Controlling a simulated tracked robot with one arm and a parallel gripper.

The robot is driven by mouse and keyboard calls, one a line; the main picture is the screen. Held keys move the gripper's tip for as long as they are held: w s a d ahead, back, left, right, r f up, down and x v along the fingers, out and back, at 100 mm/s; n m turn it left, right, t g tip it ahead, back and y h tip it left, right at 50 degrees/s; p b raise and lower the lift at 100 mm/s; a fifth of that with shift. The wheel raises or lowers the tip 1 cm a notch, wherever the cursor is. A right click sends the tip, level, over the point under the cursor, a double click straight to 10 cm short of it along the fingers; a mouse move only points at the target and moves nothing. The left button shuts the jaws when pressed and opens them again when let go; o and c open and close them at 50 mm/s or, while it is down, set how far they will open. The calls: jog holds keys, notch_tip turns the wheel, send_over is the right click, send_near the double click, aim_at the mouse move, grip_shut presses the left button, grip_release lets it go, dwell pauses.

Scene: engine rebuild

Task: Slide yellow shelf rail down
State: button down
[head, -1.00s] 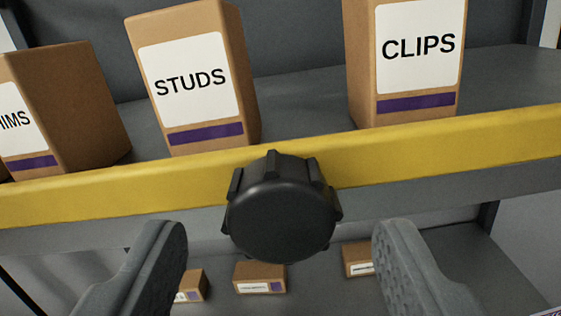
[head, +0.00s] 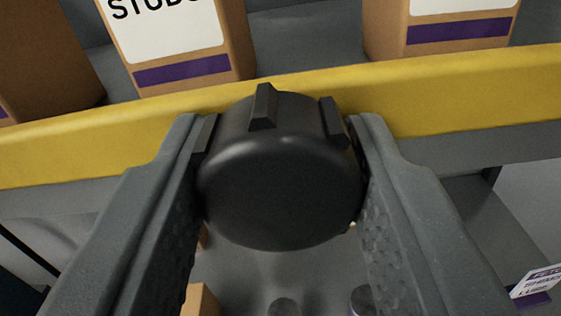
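The yellow shelf rail (head: 450,88) runs across the whole picture, rising slightly to the right, along the front edge of a grey shelf. A black ribbed knob (head: 280,190) sits on the front of the rail near the picture's middle. My gripper (head: 280,130) has one grey finger on each side of the knob. Both fingers meet its sides, so it is shut on the knob. Its fingertips reach up to the rail's lower part. The fingers hide part of the rail and the shelf below.
Cardboard boxes stand on the shelf behind the rail: the studs box (head: 185,45), a box with a purple stripe (head: 440,30) at the right and another (head: 45,60) at the left. Below, a small box (head: 200,300) and round items show between my fingers. A label (head: 537,285) is at lower right.

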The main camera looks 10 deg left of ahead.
notch_tip(320, 180, down, 7)
jog(key=b, duration=0.5)
jog(key=shift+r+b, duration=0.15)
jog(key=shift+b, duration=0.2)
jog(key=c, duration=0.9)
grip_release()
jog(key=s+b, duration=0.2)
jog(key=s, duration=1.1)
jog(key=shift+s, duration=0.4)
